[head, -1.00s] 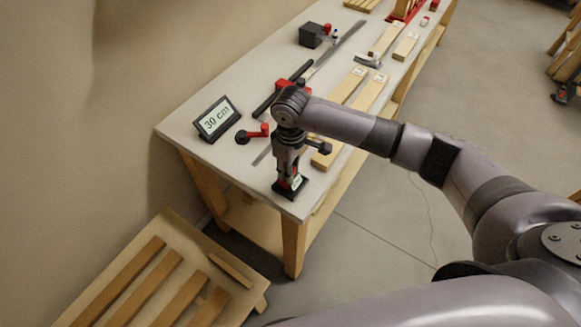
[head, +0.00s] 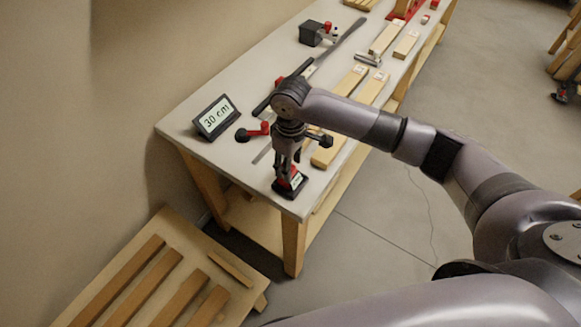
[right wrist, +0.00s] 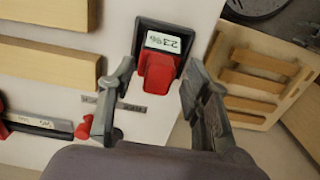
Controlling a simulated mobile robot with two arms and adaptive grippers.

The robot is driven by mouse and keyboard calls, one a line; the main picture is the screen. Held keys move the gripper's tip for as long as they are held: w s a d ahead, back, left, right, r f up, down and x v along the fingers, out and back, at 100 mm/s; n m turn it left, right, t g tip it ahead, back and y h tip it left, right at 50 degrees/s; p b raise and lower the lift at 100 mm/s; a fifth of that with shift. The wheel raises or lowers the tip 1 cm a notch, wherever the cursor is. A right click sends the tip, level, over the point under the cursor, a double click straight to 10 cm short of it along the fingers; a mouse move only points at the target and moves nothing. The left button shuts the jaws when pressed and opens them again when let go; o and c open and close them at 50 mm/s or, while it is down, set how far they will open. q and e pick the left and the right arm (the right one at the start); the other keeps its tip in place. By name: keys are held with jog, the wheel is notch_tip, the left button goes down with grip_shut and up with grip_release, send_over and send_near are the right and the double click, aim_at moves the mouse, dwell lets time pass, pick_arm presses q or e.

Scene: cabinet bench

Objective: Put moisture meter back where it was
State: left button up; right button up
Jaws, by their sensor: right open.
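The moisture meter (head: 290,186) is black and red with a small pale display. It rests on the bench top close to the near corner. In the right wrist view the meter (right wrist: 158,68) shows a reading that looks like 23%, with its red part toward me. My right gripper (head: 284,170) points down just above the meter. In the right wrist view its open fingers (right wrist: 157,82) stand on either side of the red part, with gaps visible. A grey label strip (right wrist: 127,106) lies on the bench beside the meter. My left gripper is not in view.
A "30 cm" display (head: 216,118) stands at the bench's left edge. A red and black clamp (head: 254,132) lies beside it. Wooden boards (head: 348,84) lie along the bench's right side. A slatted wooden pallet (head: 165,270) is below the near end.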

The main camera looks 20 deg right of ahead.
notch_tip(320, 180, up, 10)
jog(key=b, duration=0.2)
jog(key=shift+r, duration=0.25)
jog(key=shift+f, duration=0.1)
